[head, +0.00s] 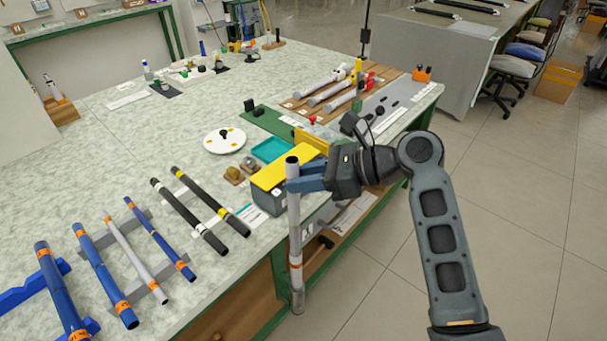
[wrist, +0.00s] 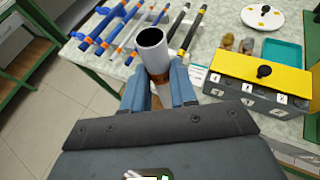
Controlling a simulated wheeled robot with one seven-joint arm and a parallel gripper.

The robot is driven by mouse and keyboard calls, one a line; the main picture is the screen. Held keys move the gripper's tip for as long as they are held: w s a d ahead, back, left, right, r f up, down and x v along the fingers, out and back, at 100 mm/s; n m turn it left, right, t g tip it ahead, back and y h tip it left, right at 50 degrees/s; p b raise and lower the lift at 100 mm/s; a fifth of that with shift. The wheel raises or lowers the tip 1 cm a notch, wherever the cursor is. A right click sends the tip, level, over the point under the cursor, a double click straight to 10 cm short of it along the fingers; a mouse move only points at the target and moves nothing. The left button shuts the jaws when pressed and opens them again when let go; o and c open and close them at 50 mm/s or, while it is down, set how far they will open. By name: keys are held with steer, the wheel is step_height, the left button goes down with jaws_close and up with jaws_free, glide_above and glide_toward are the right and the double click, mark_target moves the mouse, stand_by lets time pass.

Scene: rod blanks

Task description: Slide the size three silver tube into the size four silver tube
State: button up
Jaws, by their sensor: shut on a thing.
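My gripper (head: 297,178) is shut on an upright silver tube (head: 295,225) with an orange band, held in the air off the table's front edge. In the wrist view this held tube (wrist: 152,48) shows an open, dark upper end between my fingers. A thinner silver tube (head: 133,258) with orange bands lies across a rack on the table at left, between blue tubes. It is well apart from my gripper. The held tube looks the wider of the two silver ones. I cannot read a size mark on either.
Blue tubes (head: 104,276) and black tubes (head: 188,217) lie on racks at left. A grey box with a yellow lid (head: 282,174) stands close behind the held tube. A teal tray (head: 272,149) and a white disc (head: 224,140) lie behind. Open floor is at right.

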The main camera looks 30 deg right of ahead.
step_height(320, 180, down, 12)
steer(key=b, duration=0.3)
stand_by(4.4)
steer(key=o, duration=0.9)
steer(key=shift+r, duration=0.1)
steer(key=v, duration=0.7)
steer(key=shift+s+d, duration=0.25)
steer(key=shift+r, duration=0.1)
